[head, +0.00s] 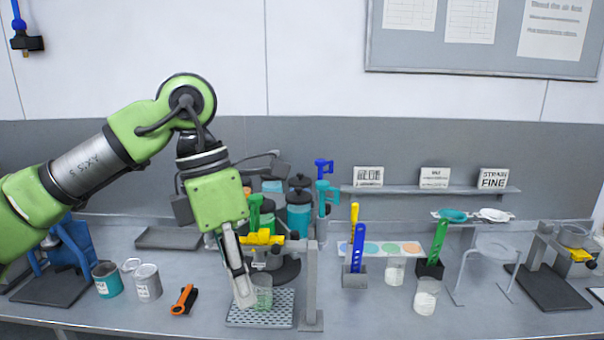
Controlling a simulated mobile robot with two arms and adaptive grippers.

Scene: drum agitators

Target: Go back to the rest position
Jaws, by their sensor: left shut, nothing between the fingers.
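My left arm comes in from the left, with its green wrist over the middle of the bench. My left gripper (246,303) points down, shut and empty, with its fingertips close to a clear cup (263,293) with green contents. The cup stands on a perforated tray (260,321). I cannot tell whether the fingers touch the cup. A yellow clamp part (262,238) and a grey upright post (311,285) stand just right of the gripper. Part of the stand behind is hidden by my wrist. My right gripper is not in view.
Left on the bench are a teal can (107,280), a grey can (147,283) and an orange-handled tool (183,299). To the right are holders with a blue tool (358,247) and a green tool (438,242), a white cup (426,297) and a wire stand (490,250). The front centre-right is clear.

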